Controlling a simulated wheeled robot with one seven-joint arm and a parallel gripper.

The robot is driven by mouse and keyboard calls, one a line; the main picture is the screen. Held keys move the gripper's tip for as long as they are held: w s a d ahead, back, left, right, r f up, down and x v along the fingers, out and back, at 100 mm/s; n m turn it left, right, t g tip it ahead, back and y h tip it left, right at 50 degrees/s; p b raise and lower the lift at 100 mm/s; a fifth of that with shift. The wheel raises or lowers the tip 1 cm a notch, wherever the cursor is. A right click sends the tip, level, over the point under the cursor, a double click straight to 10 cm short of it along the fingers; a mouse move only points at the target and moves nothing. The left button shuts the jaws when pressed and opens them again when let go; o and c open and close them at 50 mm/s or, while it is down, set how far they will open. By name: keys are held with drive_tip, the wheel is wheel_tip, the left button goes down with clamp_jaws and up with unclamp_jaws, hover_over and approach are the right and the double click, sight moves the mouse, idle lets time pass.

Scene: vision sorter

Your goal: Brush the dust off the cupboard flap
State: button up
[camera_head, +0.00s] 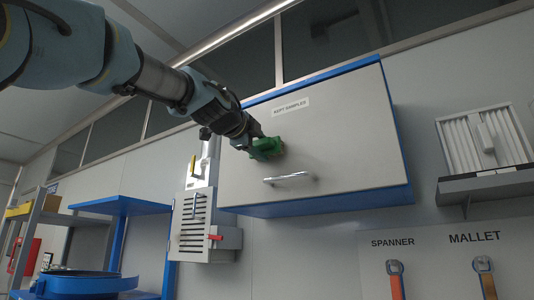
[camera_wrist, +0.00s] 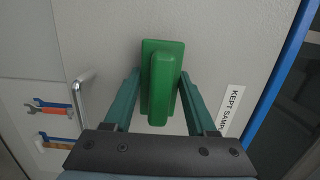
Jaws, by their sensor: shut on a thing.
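The cupboard flap (camera_head: 345,130) is a light grey panel in a blue cupboard on the wall, and it is closed. It has a metal bar handle (camera_head: 289,178) low down and a label at its upper left; the handle also shows in the wrist view (camera_wrist: 82,98). My gripper (camera_head: 256,146) is shut on a green brush (camera_wrist: 160,85), holding it by its raised grip. The brush is at the left part of the flap, above the handle; its base is close to the panel, but I cannot tell if it touches. I can make out no dust.
A grey louvred panel (camera_head: 207,228) with small levers hangs left of the cupboard. A blue shelf unit (camera_head: 120,206) stands farther left. A white slatted box on a shelf (camera_head: 487,184) is at the right. A board (camera_head: 440,250) holds a spanner and a mallet below.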

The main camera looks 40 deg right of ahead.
drive_tip(key=shift+w+a, duration=0.1)
idle(0.3)
drive_tip(key=shift+b+v, duration=1)
drive_tip(key=shift+v, duration=0.1)
drive_tip(key=shift+w+b+v, duration=0.2)
drive_tip(key=shift+b+v, duration=0.35)
drive_tip(key=shift+v, duration=0.4)
drive_tip(key=shift+w+b+v, duration=0.2)
drive_tip(key=shift+b+v, duration=0.35)
drive_tip(key=shift+v, duration=0.35)
drive_tip(key=shift+a, duration=0.25)
drive_tip(key=shift+b+v, duration=1)
drive_tip(key=shift+v, duration=0.45)
drive_tip(key=shift+w, duration=0.15)
